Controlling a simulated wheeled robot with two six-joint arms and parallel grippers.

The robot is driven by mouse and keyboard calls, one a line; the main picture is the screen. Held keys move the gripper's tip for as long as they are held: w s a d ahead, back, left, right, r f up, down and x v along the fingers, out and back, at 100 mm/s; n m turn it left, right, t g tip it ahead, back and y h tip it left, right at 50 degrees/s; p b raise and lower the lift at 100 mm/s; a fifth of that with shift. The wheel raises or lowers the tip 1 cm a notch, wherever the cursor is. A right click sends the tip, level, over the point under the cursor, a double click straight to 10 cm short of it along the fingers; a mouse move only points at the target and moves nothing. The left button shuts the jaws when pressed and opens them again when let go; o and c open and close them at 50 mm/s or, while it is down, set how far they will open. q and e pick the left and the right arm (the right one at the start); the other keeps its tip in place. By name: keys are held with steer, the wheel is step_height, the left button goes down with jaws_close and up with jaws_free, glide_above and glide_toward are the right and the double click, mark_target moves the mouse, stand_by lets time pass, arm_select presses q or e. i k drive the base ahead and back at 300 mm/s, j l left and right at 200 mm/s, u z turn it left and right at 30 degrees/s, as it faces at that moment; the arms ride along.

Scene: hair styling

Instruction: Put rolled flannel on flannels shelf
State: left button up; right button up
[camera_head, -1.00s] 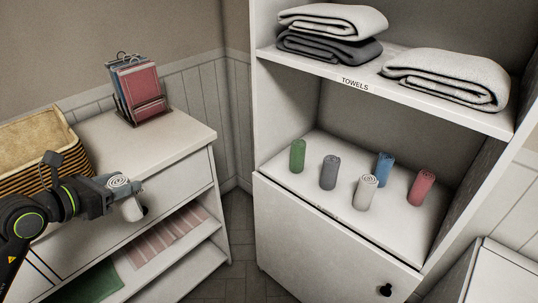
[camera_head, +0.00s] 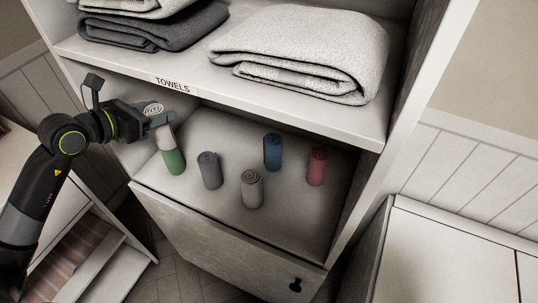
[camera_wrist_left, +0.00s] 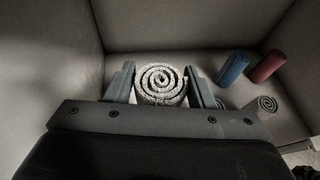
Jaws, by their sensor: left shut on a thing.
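My left gripper (camera_head: 155,118) is shut on a white rolled flannel (camera_head: 165,135), held upright at the left end of the lower shelf (camera_head: 228,135). In the left wrist view my left gripper (camera_wrist_left: 161,92) has a finger on each side of this roll (camera_wrist_left: 160,78), its spiral end facing the camera. On the shelf stand a green roll (camera_head: 172,160), a grey roll (camera_head: 210,170), a pale roll (camera_head: 252,189), a blue roll (camera_head: 272,151) and a red roll (camera_head: 316,166). The held roll partly covers the green one. My right gripper is out of view.
Above is a shelf labelled TOWELS (camera_head: 173,84) with folded towels (camera_head: 305,50), close above my gripper. The cabinet's right side wall (camera_head: 390,110) bounds the shelf. A door with a dark knob (camera_head: 295,285) is below. The shelf's back middle looks free.

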mark_target(244, 156)
steer(key=z, duration=0.3)
steer(key=j+z, duration=0.4)
steer(key=k+j+z, duration=0.2)
steer(key=j+z, duration=0.25)
